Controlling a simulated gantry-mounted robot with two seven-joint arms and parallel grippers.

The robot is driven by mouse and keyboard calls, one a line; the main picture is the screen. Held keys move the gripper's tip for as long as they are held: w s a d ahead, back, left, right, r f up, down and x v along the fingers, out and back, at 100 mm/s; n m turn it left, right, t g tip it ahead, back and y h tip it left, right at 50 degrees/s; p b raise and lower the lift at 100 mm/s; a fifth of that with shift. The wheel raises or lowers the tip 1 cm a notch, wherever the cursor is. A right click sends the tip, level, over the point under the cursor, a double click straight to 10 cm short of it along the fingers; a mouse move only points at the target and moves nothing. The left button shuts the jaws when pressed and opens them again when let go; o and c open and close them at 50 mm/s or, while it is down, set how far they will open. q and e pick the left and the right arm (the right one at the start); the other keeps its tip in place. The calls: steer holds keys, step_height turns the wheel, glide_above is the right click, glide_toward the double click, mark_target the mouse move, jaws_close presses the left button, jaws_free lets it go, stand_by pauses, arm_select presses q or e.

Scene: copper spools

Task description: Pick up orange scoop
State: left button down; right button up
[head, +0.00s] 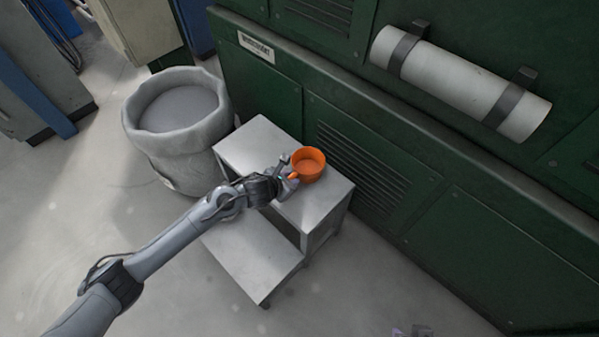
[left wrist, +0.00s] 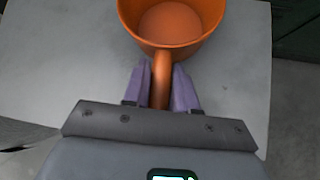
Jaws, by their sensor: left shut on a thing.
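The orange scoop (head: 309,166) is a round cup with a short handle, upright at the top step of a grey step stool (head: 255,143) in the head view. My left gripper (head: 290,177) reaches it from the left and is shut on its handle. In the left wrist view the two purple fingers of the left gripper (left wrist: 160,88) lie on either side of the handle, and the cup of the scoop (left wrist: 171,25) is just beyond them, empty inside. I cannot tell whether the scoop touches the step.
A large open grey sack (head: 177,150) filled with grey material stands left of the stool. A green machine cabinet (head: 375,175) with a strapped white cylinder (head: 460,82) rises close behind the stool. The floor in front is mostly clear.

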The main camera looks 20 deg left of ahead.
mark_target(295, 169)
arm_select(q)
steer(key=shift+r, duration=0.15)
steer(key=shift+r+p, duration=0.5)
step_height(295, 169, up, 4)
steer(key=shift+f+p, duration=0.25)
steer(key=shift+p, duration=0.95)
steer(key=s+d+r+p, duration=0.2)
steer(key=d+r, duration=0.1)
steer(key=d, duration=0.2)
steer(key=s+d+r+p, duration=0.2)
steer(key=d+r, duration=0.1)
steer(key=d, duration=0.2)
steer(key=shift+s+d+r, duration=0.15)
steer(key=shift+s+d, duration=0.2)
steer(key=shift+d, duration=0.05)
steer(key=c, duration=1.4)
jaws_free()
jaws_close()
